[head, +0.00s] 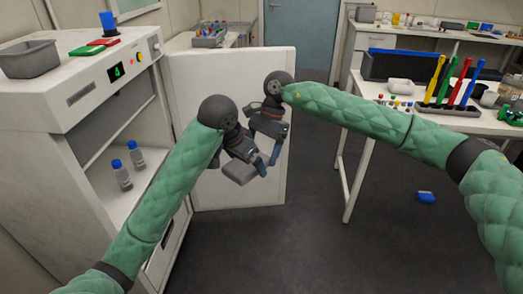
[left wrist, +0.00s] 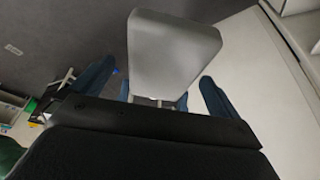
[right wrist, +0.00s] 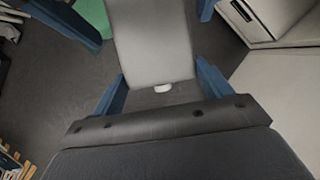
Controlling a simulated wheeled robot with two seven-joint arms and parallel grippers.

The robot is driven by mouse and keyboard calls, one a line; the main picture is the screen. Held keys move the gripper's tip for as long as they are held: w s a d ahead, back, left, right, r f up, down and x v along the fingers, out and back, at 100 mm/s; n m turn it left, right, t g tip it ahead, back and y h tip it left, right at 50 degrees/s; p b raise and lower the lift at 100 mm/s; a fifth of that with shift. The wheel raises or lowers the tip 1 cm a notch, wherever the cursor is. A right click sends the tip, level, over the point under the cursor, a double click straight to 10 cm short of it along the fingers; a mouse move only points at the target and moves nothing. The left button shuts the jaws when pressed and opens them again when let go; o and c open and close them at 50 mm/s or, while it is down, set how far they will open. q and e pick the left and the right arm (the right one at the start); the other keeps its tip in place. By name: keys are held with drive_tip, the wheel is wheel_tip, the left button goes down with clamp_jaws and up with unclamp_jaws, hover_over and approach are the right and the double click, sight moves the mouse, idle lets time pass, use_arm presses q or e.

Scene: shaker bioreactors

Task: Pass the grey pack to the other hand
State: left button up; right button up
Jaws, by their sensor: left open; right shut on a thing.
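In the head view the grippers partly hide the pack and each other.
The white cabinet (head: 75,75) stands at the left, with blue-capped bottles (head: 122,175) on its shelf. Its open door (head: 225,90) is close behind my grippers. A white table (head: 345,150) with tools stands right. A blue object (head: 426,197) lies on the floor.

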use_arm(q)
drive_tip(key=v, duration=1.1)
drive_tip(key=t+h, duration=0.1)
approach(234, 178)
drive_tip(key=x, duration=0.4)
drive_tip(key=shift+w+f, duration=0.1)
drive_tip(key=shift+f, duration=0.2)
drive_tip(key=s+f+n, duration=0.1)
drive_tip(key=s+f, duration=0.5)
drive_tip(key=f, duration=0.3)
drive_tip(key=s+f+n+g, duration=0.1)
drive_tip(key=s+f+n, duration=0.1)
drive_tip(key=s+f, duration=0.55)
drive_tip(key=s+f+n, duration=0.1)
drive_tip(key=s+f, duration=0.3)
drive_tip(key=f, duration=0.7)
drive_tip(key=s+a+f+y, duration=0.1)
drive_tip(key=s+f, duration=0.2)
drive_tip(key=s, duration=0.3)
drive_tip(key=s+a+f+n+g+y, duration=0.1)
drive_tip(key=s+f, duration=0.3)
drive_tip(key=s, duration=0.2)
drive_tip(key=shift+s+a+n, duration=0.3)
drive_tip(key=shift+s+a, duration=0.05)
drive_tip(key=shift+f, duration=0.1)
